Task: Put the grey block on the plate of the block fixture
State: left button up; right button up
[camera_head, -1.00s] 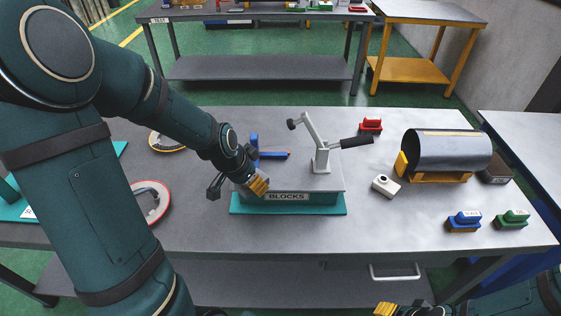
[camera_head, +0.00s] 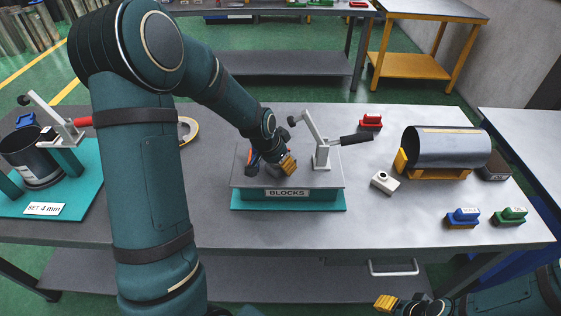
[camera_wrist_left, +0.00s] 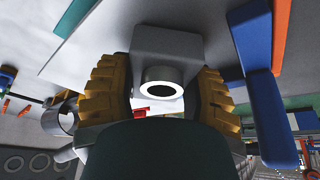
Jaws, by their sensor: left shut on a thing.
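My left gripper (camera_head: 288,163) is over the plate (camera_head: 325,182) of the block fixture, left of the toggle clamp (camera_head: 320,145). In the left wrist view its ribbed yellow fingers (camera_wrist_left: 160,95) are shut on the grey block (camera_wrist_left: 166,45), which has a round boss with a pale ring. The block is mostly hidden in the head view, and I cannot tell whether it touches the plate. The blue stop (camera_wrist_left: 265,100) is beside the block in the wrist view. My right gripper (camera_head: 385,303) is at the bottom edge, too small to read.
The clamp's black handle (camera_head: 356,138) points right. Blue (camera_head: 463,218) and green (camera_head: 511,216) handled blocks sit front right. A teal fixture (camera_head: 75,190) is at left.

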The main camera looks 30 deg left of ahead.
pick_arm(q)
jog(key=shift+f, duration=0.1)
jog(key=o, duration=1.3)
jog(key=shift+c, duration=0.2)
jog(key=shift+s+r, duration=0.1)
jog(key=shift+r, duration=0.45)
jog(key=p+v, duration=0.1)
jog(key=v, duration=1)
jog(key=shift+s, duration=0.25)
jog(key=shift+a, duration=0.1)
